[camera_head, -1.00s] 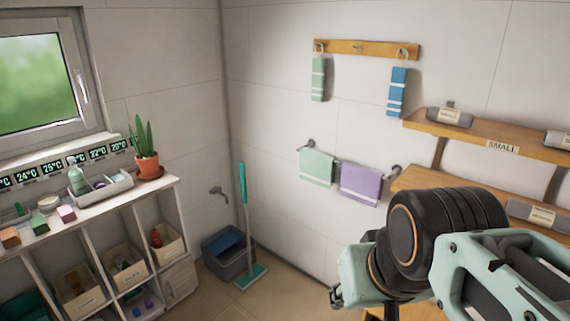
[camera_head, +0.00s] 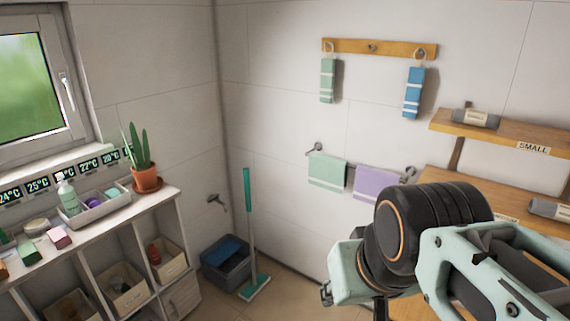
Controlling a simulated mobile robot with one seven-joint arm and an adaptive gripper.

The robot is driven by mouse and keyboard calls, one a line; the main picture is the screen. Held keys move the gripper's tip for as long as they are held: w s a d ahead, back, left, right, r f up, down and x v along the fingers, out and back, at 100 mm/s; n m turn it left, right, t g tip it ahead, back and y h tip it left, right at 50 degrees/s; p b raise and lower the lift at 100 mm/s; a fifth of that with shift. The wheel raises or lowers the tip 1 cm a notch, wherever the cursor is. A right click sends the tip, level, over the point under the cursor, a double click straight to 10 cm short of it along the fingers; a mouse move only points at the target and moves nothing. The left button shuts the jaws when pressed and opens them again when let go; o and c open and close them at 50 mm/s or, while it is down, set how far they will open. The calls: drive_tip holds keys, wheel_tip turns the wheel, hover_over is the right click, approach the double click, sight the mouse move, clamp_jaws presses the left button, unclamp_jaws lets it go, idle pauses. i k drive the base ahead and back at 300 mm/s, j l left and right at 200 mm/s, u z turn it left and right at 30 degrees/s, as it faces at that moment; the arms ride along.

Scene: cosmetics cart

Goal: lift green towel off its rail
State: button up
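The green towel (camera_head: 327,172), pale green with light stripes near its lower edge, hangs folded over the left part of a wall rail (camera_head: 348,164). A lilac towel (camera_head: 378,184) hangs beside it on the same rail. My arm fills the lower right, with a black joint and mint-coloured links, in front of and below the rail's right end. The arm is apart from the green towel in the picture. My gripper's fingers do not show. The green towel is fully visible and touched by nothing but the rail.
A wooden hook board (camera_head: 372,48) above holds a narrow green towel (camera_head: 328,80) and a blue one (camera_head: 413,92). Wooden shelves (camera_head: 500,133) with grey rolls stand right. A mop (camera_head: 249,230), a bucket (camera_head: 226,260) and a white cubby shelf (camera_head: 120,215) are left.

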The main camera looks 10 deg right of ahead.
sight(330, 173)
drive_tip(key=i+j, duration=0.2)
drive_tip(key=j, duration=0.15)
drive_tip(key=i+j+z, duration=0.15)
drive_tip(key=j, duration=0.2)
drive_tip(key=i+j+z, duration=0.2)
drive_tip(key=i+j, duration=0.5)
drive_tip(key=i+j+z, duration=0.1)
drive_tip(key=i+z, duration=0.2)
drive_tip(key=i, duration=0.7)
drive_tip(key=i+l+u, duration=0.35)
drive_tip(key=l+u, duration=0.15)
drive_tip(key=i+l+z, duration=0.3)
drive_tip(key=z, duration=0.3)
drive_tip(key=i+l, duration=0.05)
